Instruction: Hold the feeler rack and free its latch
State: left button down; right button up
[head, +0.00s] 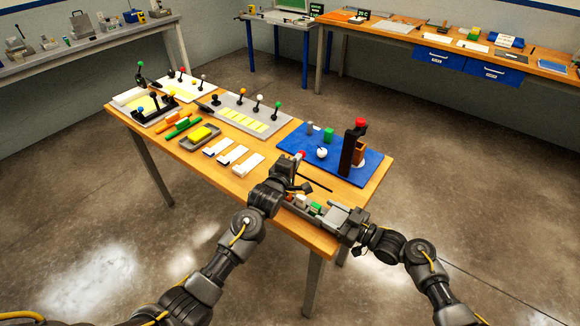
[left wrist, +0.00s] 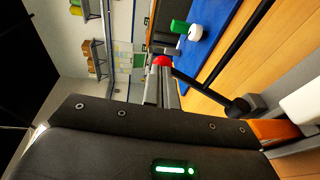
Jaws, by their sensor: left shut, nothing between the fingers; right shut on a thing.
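The feeler rack looks to be the grey holder (head: 330,217) at the table's front edge, with small red, white and green pieces in it. My right gripper (head: 338,220) is shut on its right end. My left gripper (head: 297,163) is shut and empty above the rack's left part. A red knob (head: 301,154) shows at its fingertips. In the left wrist view the red knob (left wrist: 162,61) sits at the tips of the shut fingers (left wrist: 159,80), and a thin dark rod runs from near it to a black pivot. Whether they touch is unclear. My left arm hides the rack's left end.
Behind the rack lies a blue board (head: 290,145) with a black post (head: 352,150), a green block (head: 328,134) and a white round piece (head: 322,153). White blocks (head: 233,156), a yellow piece in a grey tray (head: 187,138) and lever panels (head: 243,118) fill the left.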

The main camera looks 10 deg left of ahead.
pick_arm(q)
jog(key=r+v, duration=0.1)
jog(key=v, duration=1.3)
jog(key=shift+w, duration=0.1)
pick_arm(e)
jog(key=o, duration=1.2)
